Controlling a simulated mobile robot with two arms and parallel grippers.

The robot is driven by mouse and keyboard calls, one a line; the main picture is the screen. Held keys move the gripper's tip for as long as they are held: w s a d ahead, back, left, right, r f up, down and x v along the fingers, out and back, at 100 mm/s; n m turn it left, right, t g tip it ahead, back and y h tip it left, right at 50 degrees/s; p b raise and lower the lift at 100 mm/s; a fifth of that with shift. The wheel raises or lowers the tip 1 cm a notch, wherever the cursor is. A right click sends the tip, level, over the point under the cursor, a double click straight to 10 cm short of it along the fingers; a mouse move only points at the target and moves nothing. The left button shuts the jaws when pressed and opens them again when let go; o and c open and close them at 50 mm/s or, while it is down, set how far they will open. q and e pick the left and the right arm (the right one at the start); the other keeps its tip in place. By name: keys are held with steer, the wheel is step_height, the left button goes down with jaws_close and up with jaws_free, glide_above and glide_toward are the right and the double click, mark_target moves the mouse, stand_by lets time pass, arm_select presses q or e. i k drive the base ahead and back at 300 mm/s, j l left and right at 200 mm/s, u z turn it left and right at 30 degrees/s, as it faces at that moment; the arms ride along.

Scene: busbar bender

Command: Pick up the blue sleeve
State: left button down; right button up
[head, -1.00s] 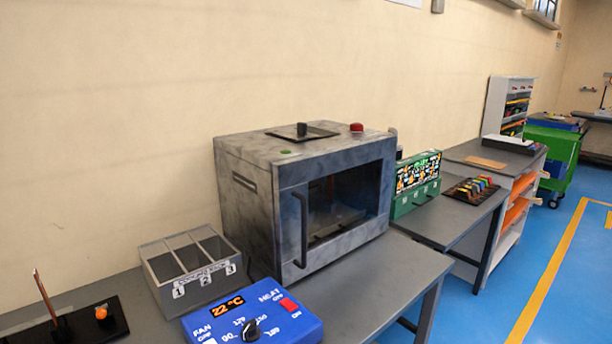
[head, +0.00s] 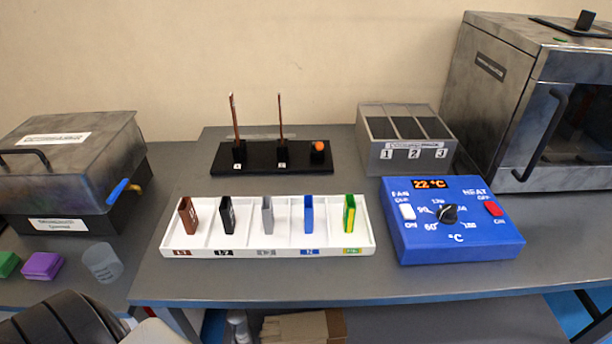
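The blue sleeve (head: 308,214) stands upright in a compartment of a white tray (head: 280,251), second from the right. A grey sleeve (head: 267,214) stands to its left and a yellow-green sleeve (head: 349,213) to its right. A black sleeve (head: 227,214) and a brown sleeve (head: 187,215) stand farther left in the same tray. Neither of my grippers is in view; a dark rounded part, probably of my own arm, shows at the bottom left corner.
Behind the tray is a black stand (head: 262,167) with two upright copper bars and an orange knob. A blue control box (head: 455,247) reading 22 °C, a grey three-slot box (head: 408,160) and an oven (head: 545,110) are right. A lidded box (head: 75,170) is left.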

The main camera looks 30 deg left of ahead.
mark_target(308, 200)
steer(key=k+j+u, duration=0.1)
steer(key=j+u, duration=0.5)
steer(key=j, duration=0.6)
steer(key=i+j, duration=0.1)
steer(key=j, duration=0.55)
